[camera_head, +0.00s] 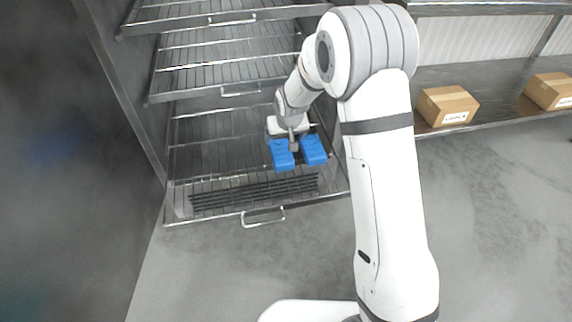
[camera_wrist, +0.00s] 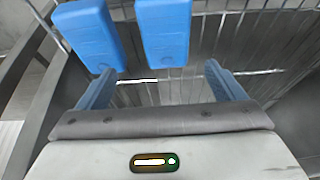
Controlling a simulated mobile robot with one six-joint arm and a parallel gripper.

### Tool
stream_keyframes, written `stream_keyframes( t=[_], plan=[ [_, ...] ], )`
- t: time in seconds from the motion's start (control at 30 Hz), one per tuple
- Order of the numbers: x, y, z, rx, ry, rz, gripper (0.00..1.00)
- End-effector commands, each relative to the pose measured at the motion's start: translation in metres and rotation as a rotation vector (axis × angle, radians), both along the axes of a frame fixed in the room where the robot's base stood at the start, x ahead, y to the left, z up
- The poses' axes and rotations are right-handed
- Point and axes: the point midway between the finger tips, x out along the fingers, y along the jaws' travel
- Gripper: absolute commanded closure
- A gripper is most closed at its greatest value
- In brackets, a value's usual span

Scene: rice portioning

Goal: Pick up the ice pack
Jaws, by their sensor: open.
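Two blue ice packs lie side by side on a pulled-out wire shelf. In the head view the left ice pack (camera_head: 282,157) and the right ice pack (camera_head: 314,151) are just in front of my gripper (camera_head: 293,141). In the wrist view the left ice pack (camera_wrist: 88,34) and the right ice pack (camera_wrist: 165,32) show at the top. There my gripper (camera_wrist: 158,76) is open and empty. The right pack lies ahead of the gap between its fingers, and the left pack lies ahead of the left finger. I cannot tell whether a finger touches a pack.
The lower wire shelf (camera_head: 215,160) has a front handle (camera_head: 263,218) and a dark slatted strip (camera_head: 255,192). More wire shelves (camera_head: 220,75) are above it. A dark wall or door is on the left. Cardboard boxes (camera_head: 447,106) (camera_head: 549,91) stand on a right-hand shelf.

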Motion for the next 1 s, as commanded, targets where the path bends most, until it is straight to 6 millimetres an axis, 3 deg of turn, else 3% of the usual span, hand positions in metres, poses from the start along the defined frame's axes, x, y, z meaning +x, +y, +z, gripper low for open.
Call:
stream_keyframes(
  t=[0.03,0.47,0.7,1.0],
  plan=[
    [0.003,0.004,-0.013,0.001,-0.004,0.004,0.11],
    [0.016,0.012,-0.055,0.002,-0.005,0.009,0.11],
    [0.025,0.017,-0.090,0.001,-0.004,0.010,0.11],
    [0.027,0.018,-0.091,0.002,-0.006,0.010,0.13]
  ],
)
